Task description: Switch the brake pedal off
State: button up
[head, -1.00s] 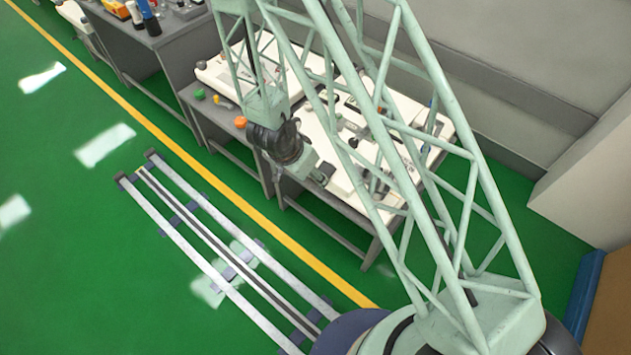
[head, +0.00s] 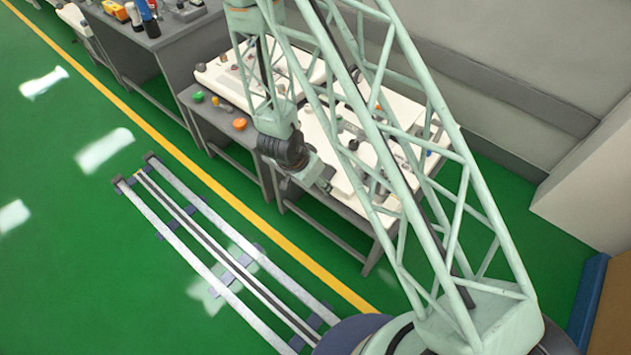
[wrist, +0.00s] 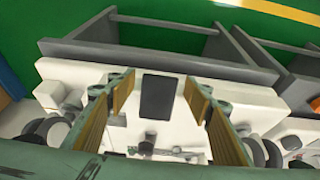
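A dark rectangular plate (wrist: 158,97) on a white panel shows in the wrist view, between and beyond my fingers; it may be the brake pedal, but I cannot tell for sure or read its position. My gripper (wrist: 159,86) is open, with two tan-padded fingers wide apart and nothing between the pads. In the head view my gripper (head: 325,184) hangs over the front part of the white cart panel (head: 375,205). My arm's lattice hides part of that panel. I cannot see contact with the plate.
Grey tables (head: 318,222) carry the white panels. An orange knob (head: 240,124) and a green knob (head: 198,97) sit on the table to the left. A grey wall (head: 530,60) stands behind. The green floor (head: 60,270) in front is open apart from the rails (head: 200,262).

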jog(key=c, duration=1)
